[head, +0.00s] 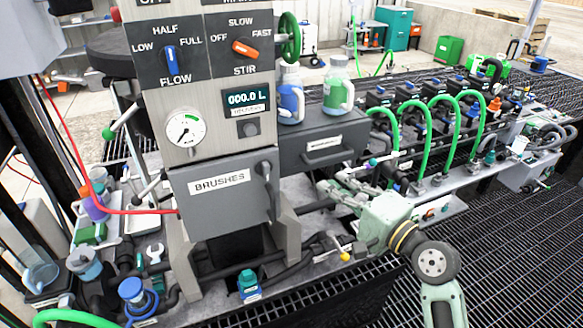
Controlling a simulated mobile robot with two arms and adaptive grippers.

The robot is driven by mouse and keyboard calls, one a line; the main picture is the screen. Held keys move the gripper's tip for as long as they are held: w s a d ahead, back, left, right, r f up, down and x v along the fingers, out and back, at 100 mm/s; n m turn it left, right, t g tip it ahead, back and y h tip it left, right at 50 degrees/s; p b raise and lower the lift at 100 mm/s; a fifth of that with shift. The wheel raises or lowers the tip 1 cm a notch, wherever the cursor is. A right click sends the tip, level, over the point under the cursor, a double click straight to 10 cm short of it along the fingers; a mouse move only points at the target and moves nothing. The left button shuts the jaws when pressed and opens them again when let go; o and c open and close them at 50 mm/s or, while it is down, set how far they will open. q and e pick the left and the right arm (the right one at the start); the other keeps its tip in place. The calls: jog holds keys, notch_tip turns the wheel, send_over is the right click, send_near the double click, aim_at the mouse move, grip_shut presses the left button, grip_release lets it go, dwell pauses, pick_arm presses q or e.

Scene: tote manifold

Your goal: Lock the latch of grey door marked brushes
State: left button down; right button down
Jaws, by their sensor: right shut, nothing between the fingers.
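The grey door marked BRUSHES (228,212) is on the front of the grey column, below the round gauge, and looks closed. Its latch (267,190) is a dark grey handle at the door's right edge, standing roughly upright. I cannot tell from this view whether it is engaged. My right gripper (326,189) is to the right of the latch, apart from it, below the grey drawer. It is shut and empty; its fingers are small in view and partly blend with the bench behind. My left gripper is not in view.
A grey drawer (322,146) juts out right of the door, with two bottles (338,92) on top. A red hose (62,135) runs to the door's left side. Green hoses (452,130) arch over the right bench. A small green-capped bottle (249,285) stands below the door.

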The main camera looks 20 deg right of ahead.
aim_at(266, 170)
jog(key=w+a+p, duration=0.5)
jog(key=w+a, duration=0.1)
jog(key=w, duration=0.3)
jog(key=shift+w+a, duration=0.25)
jog(key=shift+w, duration=0.1)
jog(key=shift+f, duration=0.1)
jog(key=shift+d, duration=0.1)
